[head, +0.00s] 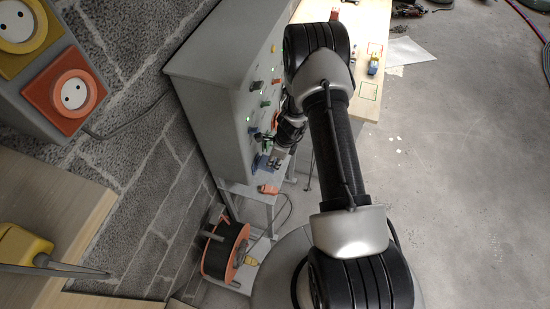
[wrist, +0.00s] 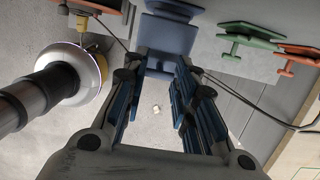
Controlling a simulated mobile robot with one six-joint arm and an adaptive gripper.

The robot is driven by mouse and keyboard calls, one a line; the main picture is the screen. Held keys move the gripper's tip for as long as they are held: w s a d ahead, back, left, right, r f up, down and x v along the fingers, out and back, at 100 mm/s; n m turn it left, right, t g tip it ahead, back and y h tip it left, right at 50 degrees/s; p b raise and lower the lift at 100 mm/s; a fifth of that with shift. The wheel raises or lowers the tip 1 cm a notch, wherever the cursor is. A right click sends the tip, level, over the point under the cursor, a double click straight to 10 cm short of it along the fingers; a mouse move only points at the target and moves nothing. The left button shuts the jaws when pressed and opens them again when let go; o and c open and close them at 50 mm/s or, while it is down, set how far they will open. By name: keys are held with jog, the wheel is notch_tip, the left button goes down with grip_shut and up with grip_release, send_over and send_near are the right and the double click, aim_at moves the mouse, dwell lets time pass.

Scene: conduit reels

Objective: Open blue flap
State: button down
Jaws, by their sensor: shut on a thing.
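The blue flap (wrist: 168,38) is at the top middle of the wrist view, between the tips of my gripper (wrist: 163,66). The fingers, lined with blue pads, are shut on the blue flap's near part. In the head view the blue flap (head: 260,162) is low on the front of the grey cabinet (head: 205,95). My gripper (head: 280,157) is right at it there, and my arm hides part of the cabinet front. How far the flap is swung out is hard to tell.
A green flap (wrist: 248,38) and an orange flap (wrist: 300,52) sit to the right in the wrist view. An orange connector (head: 268,189) lies below the cabinet, near a cable reel (head: 225,250). A wooden table (head: 369,28) stands behind my arm. Open floor lies right.

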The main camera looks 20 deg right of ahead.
jog(key=c, duration=1.3)
grip_release()
jog(key=shift+f, duration=0.1)
